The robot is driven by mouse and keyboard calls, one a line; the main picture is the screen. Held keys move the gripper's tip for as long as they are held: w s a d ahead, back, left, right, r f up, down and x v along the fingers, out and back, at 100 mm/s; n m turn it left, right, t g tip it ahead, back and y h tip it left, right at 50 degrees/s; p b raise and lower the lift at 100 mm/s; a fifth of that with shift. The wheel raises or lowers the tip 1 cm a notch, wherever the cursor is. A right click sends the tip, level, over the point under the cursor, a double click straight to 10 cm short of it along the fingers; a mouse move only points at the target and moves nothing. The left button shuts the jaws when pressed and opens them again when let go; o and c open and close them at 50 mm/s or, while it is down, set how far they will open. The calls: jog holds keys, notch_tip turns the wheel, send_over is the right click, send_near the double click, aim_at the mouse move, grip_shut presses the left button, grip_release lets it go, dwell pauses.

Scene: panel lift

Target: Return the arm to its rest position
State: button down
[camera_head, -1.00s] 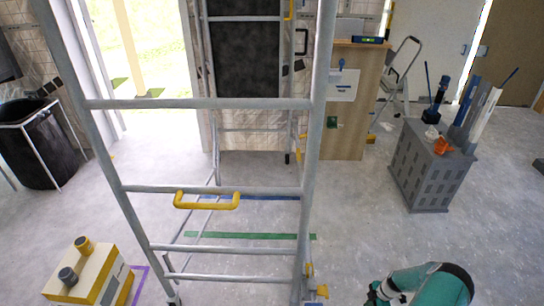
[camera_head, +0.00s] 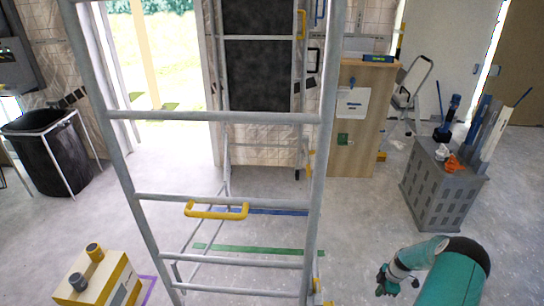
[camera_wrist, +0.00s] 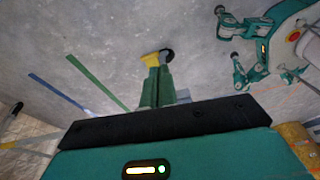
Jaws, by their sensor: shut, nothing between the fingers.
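My gripper (camera_wrist: 157,62) shows in the wrist view beyond a black bar and a teal housing with a small light. Its dark green fingers are together, with yellow and black at the tips, and nothing shows held between them. Bare grey floor lies behind the fingers. Teal parts of my own body show at the upper right of the wrist view. In the head view, a teal and black part of my own body (camera_head: 450,272) is at the bottom right; the gripper cannot be made out there.
A grey metal frame (camera_head: 228,118) with a yellow handle (camera_head: 216,211) stands close ahead. A grey crate (camera_head: 441,188) with tools is at right, a wooden cabinet (camera_head: 362,125) behind. A yellow-and-white box (camera_head: 98,278) and black bin (camera_head: 45,155) are at left. Floor between frame and crate is clear.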

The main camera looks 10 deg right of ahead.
jog(key=w+a+r+m+h, duration=0.1)
jog(key=w+a+r, duration=0.15)
jog(key=r, duration=0.45)
jog(key=w+a+r, duration=0.1)
jog(key=w+r, duration=0.2)
jog(key=r, duration=0.4)
jog(key=w+a+r+m+h, duration=0.1)
jog(key=w+a+r, duration=0.1)
jog(key=r, duration=0.5)
jog(key=a+r+m+t+h, duration=0.1)
jog(key=a+r+m, duration=0.1)
jog(key=a+r, duration=0.6)
jog(key=a+r+m, duration=0.1)
jog(key=a+r, duration=0.4)
jog(key=r, duration=0.7)
jog(key=s+a+r+m+t, duration=0.2)
jog(key=s+a+r+m, duration=0.2)
jog(key=s+a+r, duration=0.75)
jog(key=s+a+r+m+t, duration=0.2)
jog(key=s+a+r+m, duration=0.2)
jog(key=s+a, duration=0.5)
jog(key=s+r, duration=0.1)
jog(key=s, duration=0.2)
jog(key=shift+a+m+y, duration=0.3)
jog(key=shift+a, duration=0.05)
